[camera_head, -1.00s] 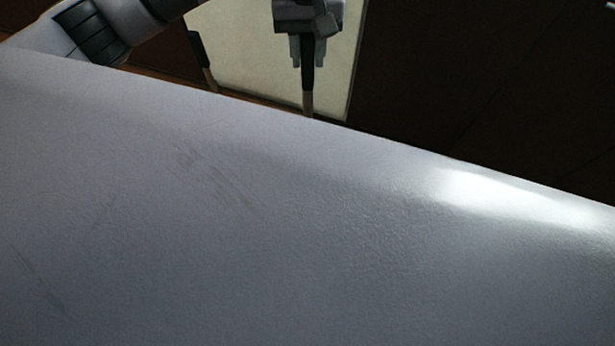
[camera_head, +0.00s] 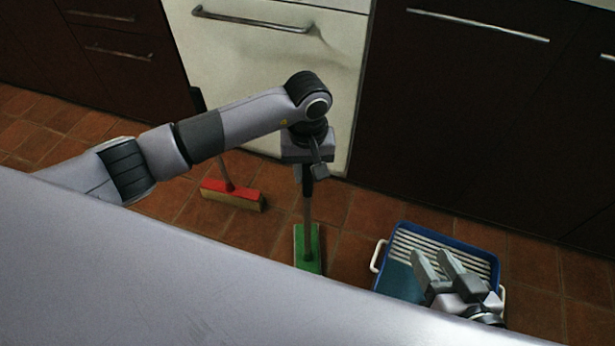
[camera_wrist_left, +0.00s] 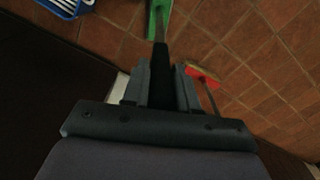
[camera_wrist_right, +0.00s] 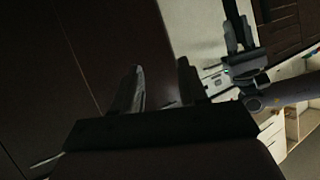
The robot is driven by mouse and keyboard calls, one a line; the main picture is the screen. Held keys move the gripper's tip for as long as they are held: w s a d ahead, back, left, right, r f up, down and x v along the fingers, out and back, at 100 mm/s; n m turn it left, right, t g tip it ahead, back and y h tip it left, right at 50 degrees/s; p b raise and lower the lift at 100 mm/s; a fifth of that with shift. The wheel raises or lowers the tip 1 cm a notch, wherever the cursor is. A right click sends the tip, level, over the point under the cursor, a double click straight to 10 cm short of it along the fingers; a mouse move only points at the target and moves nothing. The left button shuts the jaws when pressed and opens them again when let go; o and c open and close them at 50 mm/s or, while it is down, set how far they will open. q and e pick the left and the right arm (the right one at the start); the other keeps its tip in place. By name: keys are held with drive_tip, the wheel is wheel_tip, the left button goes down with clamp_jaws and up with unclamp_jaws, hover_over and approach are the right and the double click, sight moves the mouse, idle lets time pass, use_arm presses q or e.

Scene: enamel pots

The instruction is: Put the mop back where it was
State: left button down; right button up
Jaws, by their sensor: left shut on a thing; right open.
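My left gripper (camera_head: 308,174) is shut on the black grip of a green-headed mop (camera_head: 308,248). The mop hangs roughly upright, its head low at the tiled floor; I cannot tell if it touches. In the left wrist view, the mop's dark handle (camera_wrist_left: 160,68) runs between the fingers. My right gripper (camera_head: 436,260) is open and empty, in front of or above a blue bucket (camera_head: 450,240) with a white slatted part and white handles. In the right wrist view, no object is between its fingers (camera_wrist_right: 161,68).
A red-headed broom (camera_head: 232,192) with a black grip stands left of the mop, near a cream cabinet front (camera_head: 270,70). Dark cabinets (camera_head: 460,110) line the back right. Tiled floor (camera_head: 345,212) is free between mop and bucket.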

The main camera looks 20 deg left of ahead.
use_arm(q)
drive_tip(key=shift+f, duration=1.1)
drive_tip(key=shift+r, duration=0.1)
drive_tip(key=shift+f+b, duration=0.25)
drive_tip(key=shift+b, duration=0.1)
drive_tip(key=c, duration=0.9)
unclamp_jaws()
use_arm(e)
drive_tip(key=shift+w+a+r+y, duration=0.15)
drive_tip(key=shift+w+a+y, duration=0.15)
drive_tip(key=shift+a, duration=0.15)
use_arm(q)
drive_tip(key=shift+r, duration=0.1)
